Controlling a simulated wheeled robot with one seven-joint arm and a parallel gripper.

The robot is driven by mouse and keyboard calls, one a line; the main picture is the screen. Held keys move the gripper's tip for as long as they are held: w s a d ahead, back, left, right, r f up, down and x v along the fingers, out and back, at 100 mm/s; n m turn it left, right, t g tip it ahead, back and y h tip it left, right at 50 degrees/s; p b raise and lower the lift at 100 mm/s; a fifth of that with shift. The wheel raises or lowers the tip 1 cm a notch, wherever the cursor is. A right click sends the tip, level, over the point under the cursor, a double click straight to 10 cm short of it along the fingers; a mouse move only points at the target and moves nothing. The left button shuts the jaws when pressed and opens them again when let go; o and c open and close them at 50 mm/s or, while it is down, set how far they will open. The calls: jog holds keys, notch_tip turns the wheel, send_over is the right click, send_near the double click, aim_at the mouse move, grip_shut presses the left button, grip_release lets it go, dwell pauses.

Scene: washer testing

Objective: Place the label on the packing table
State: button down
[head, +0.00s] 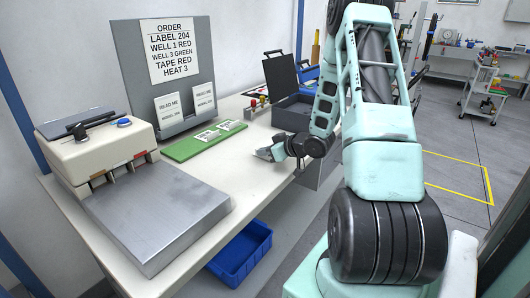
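Two white labels lie on a green mat (188,150) on the long light-coloured table (104,240): one label (207,135) on the left and one (231,125) on the right. Their print is too small to read. My gripper (265,153) is near the table's right edge, to the right of the mat and apart from the labels. Its fingers are small and seen from the side, so whether they are open or hold anything is unclear. I cannot tell whether this table is the packing table.
A grey board (128,60) carries an order sheet (173,50) reading "LABEL 204" and two "READ ME" cards. A beige machine with a flat metal plate (158,222) fills the table's near left. An open dark case (291,108) stands behind my gripper. A blue bin (240,254) sits below.

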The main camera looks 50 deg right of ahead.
jog(key=shift+f, duration=0.1)
jog(key=c, duration=2.1)
grip_release()
jog(key=shift+f, duration=0.1)
jog(key=o, duration=0.4)
